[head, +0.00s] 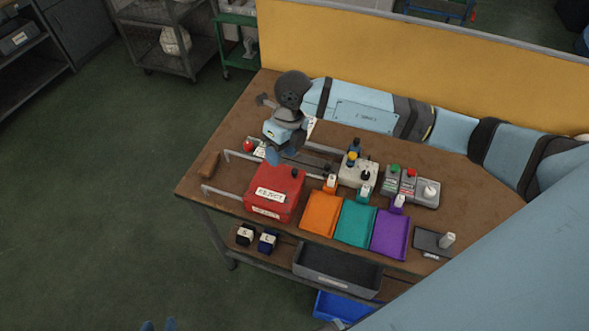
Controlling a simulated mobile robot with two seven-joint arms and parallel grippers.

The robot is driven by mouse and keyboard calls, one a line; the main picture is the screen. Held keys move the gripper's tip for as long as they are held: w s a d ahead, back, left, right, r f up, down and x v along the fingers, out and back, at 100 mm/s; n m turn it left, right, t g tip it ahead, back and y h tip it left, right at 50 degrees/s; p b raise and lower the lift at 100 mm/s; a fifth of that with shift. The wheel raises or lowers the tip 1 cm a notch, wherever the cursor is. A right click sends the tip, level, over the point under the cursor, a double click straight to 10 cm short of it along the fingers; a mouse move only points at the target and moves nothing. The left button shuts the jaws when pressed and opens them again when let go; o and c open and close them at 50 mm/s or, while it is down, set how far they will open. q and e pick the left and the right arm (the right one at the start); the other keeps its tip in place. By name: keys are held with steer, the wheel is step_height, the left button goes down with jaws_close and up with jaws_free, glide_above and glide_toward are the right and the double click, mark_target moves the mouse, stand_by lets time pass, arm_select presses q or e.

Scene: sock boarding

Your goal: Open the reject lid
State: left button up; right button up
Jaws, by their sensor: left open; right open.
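The red reject box (262,210) stands near the left end of the wooden table. Its lid (277,180) lies closed on top, with a white REJECT label and a small black knob (295,172) near the back right corner. My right gripper (283,158) is just above or behind the lid's back edge, pointing down. It holds nothing that I can see, and I cannot tell whether it touches the lid.
Orange (320,214), teal (357,223) and purple (391,234) trays stand right of the box. A button panel (411,187) is behind them. A metal rail (222,194) and wooden handle (208,164) are left of the box. My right arm spans the table's back.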

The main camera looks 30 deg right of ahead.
mark_target(294, 170)
steer(key=w+d+r+h, duration=0.1)
steer(key=w+d+h, duration=0.15)
steer(key=d, duration=0.25)
steer(key=shift+t, duration=0.4)
step_height(294, 170, down, 13)
steer(key=shift+s+a+f+p, duration=0.1)
steer(key=shift+a+f+p, duration=0.05)
steer(key=shift+p, duration=0.9)
jaws_close()
